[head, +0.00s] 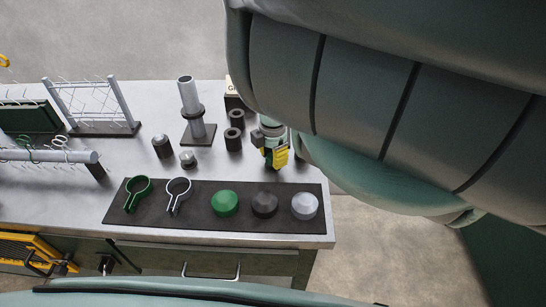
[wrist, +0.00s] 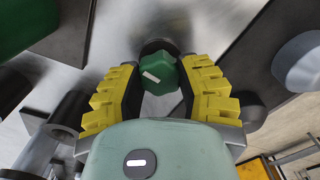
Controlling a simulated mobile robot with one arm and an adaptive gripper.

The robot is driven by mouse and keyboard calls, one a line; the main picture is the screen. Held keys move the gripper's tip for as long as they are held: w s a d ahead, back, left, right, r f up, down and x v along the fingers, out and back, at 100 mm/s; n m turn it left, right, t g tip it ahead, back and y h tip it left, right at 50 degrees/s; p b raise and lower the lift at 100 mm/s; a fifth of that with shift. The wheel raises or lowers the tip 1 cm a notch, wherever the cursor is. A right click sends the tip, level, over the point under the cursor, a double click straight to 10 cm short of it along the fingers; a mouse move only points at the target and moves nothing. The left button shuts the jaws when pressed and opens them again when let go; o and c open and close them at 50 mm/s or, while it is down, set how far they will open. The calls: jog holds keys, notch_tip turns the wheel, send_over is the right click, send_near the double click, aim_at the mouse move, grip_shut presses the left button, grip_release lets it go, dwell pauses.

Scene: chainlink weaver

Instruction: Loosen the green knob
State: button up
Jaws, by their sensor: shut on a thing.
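In the wrist view, the green knob (wrist: 157,74) is faceted, with a short white mark on its top. It sits against a dark round part (wrist: 158,46). My gripper (wrist: 160,80) has its yellow ridged fingers on both sides of the knob and is shut on it. In the head view, my gripper (head: 275,153) is low over the bench's right part. My arm hides much of the area behind it, and I cannot make out the knob clearly there.
On the metal bench (head: 60,195), a black mat (head: 155,221) holds a green dome (head: 225,203), a black dome (head: 265,204), a grey dome (head: 304,206) and two ring clamps. A grey post (head: 197,125) and black cylinders (head: 234,139) stand left of my gripper.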

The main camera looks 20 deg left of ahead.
jog(key=n, duration=0.3)
jog(key=shift+n+b, duration=0.3)
jog(key=shift+n, duration=1.8)
jog(key=o, duration=1.3)
jog(key=shift+c, duration=0.2)
jog(key=shift+r, duration=0.1)
